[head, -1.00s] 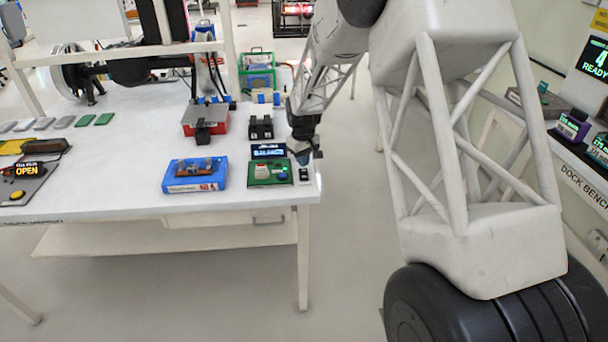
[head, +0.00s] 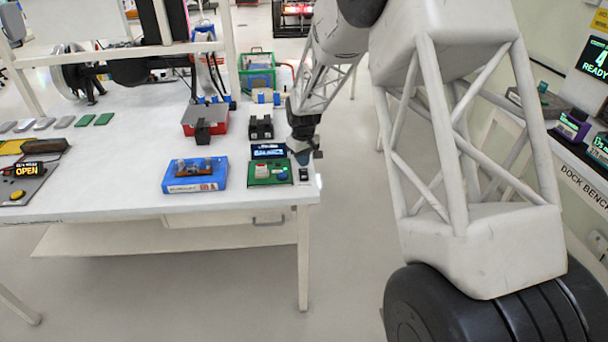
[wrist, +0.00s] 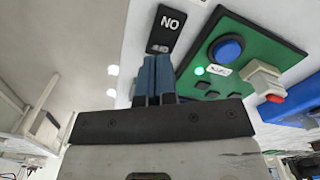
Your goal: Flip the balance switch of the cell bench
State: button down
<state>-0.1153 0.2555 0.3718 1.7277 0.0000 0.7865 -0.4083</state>
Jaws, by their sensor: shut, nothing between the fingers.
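A small black switch plate sits at the right front edge of the white cell bench (head: 130,205). In the wrist view this black switch plate (wrist: 167,24) has white letters that read "NO" in this orientation, and its lower part is close to the fingertips. A green panel (head: 258,181) lies just left of the plate; the wrist view shows its blue round button (wrist: 227,48), lit green lamp and red-and-white control. My gripper (wrist: 155,60) is shut and empty, its blue fingers beside the panel and over the plate's near end. I cannot tell whether they touch it.
A blue tray (head: 178,187) with a part on it stands left of the green panel. A small display (head: 268,151) stands behind the panel, with a black block (head: 261,128) farther back.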

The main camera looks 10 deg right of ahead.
aim_at(303, 170)
jog(key=shift+f, duration=1.3)
dwell(1.7)
jog(key=shift+r, duration=3.5)
